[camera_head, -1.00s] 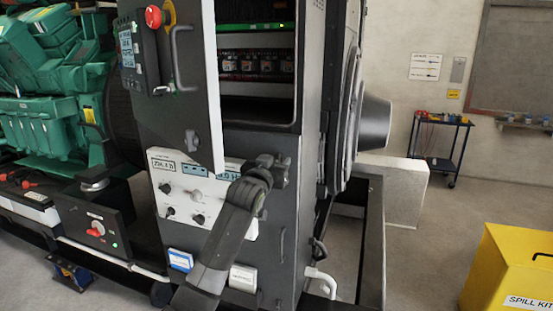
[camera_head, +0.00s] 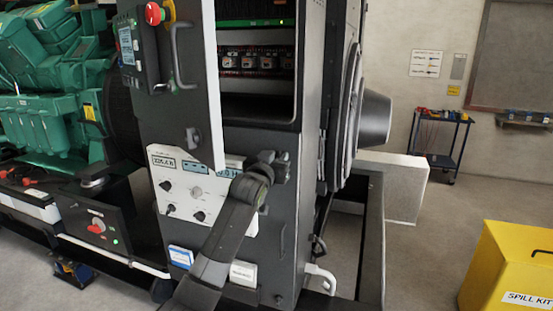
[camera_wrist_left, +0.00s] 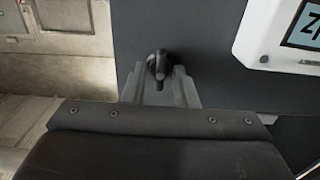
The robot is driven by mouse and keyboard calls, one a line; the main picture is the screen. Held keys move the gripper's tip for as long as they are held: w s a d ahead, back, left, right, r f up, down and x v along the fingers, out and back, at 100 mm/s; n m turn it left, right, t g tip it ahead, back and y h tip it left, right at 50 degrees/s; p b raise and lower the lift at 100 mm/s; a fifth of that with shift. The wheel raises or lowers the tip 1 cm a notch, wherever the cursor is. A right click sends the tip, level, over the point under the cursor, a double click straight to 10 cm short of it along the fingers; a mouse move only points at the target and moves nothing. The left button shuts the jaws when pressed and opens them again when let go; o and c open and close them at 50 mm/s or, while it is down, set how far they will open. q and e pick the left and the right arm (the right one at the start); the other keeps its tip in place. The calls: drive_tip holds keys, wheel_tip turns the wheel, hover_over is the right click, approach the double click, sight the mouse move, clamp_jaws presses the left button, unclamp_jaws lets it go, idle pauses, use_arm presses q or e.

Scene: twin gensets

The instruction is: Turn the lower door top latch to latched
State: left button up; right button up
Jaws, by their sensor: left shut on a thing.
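The lower door (camera_head: 275,225) is a dark grey panel below the open cabinet bay, with a white meter panel on its left part. Its top latch (camera_wrist_left: 159,64) is a small black knob with a short handle, seen between my fingers in the left wrist view. That view is upside down relative to the door, and the handle lies roughly upright in it. My left gripper (camera_head: 280,166) is at the door's top edge, shut on this latch; its fingers show in the wrist view (camera_wrist_left: 160,88). In the head view the gripper hides the latch. My right gripper is out of view.
The upper door (camera_head: 180,90) stands swung open at the left, its edge close to my left wrist. A door handle (camera_head: 282,240) is below the gripper. A yellow spill kit box (camera_head: 510,265) and a trolley (camera_head: 440,140) stand right, with free floor between.

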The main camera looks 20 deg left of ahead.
use_arm(q)
drive_tip(key=shift+m, duration=0.3)
drive_tip(key=m+p, duration=0.1)
drive_tip(key=m, duration=0.2)
drive_tip(key=shift+m, duration=0.3)
drive_tip(key=m+p, duration=0.1)
drive_tip(key=m, duration=0.3)
drive_tip(key=shift+d+m+p, duration=0.15)
drive_tip(key=shift+m+p, duration=0.15)
drive_tip(key=shift+p, duration=0.05)
drive_tip(key=shift+f+m+p, duration=0.2)
drive_tip(key=shift+m+p, duration=0.85)
drive_tip(key=shift+m, duration=3.45)
drive_tip(key=o, duration=1)
drive_tip(key=shift+c, duration=0.2)
drive_tip(key=shift+s, duration=0.1)
